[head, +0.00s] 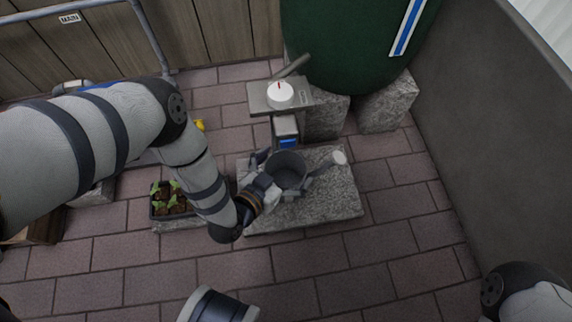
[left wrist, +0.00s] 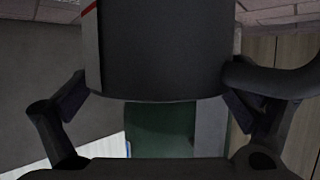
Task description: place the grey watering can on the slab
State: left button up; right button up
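The grey watering can (head: 289,171) is in the middle of the head view, upright, with its open top up and its spout pointing right. It is over the pale stone slab (head: 318,207); I cannot tell whether it rests on it or hangs just above. My left gripper (head: 264,180) reaches in from the left with its fingers around the can's left part. In the left wrist view the dark can body (left wrist: 160,50) fills the space between the two fingers (left wrist: 155,105), which meet its sides. The can hides part of the slab. My right gripper is out of view.
A tap assembly with a white dial (head: 280,95) and a blue-marked part stands behind the slab. A green barrel (head: 350,40) sits on stone blocks (head: 388,104). A seedling tray (head: 171,200) is left of the slab. Paving in front is largely clear; a grey wall (head: 495,130) bounds the right.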

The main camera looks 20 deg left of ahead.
pick_arm(q)
jog(key=shift+r, duration=0.2)
jog(key=p+v, duration=0.5)
jog(key=v, duration=0.7)
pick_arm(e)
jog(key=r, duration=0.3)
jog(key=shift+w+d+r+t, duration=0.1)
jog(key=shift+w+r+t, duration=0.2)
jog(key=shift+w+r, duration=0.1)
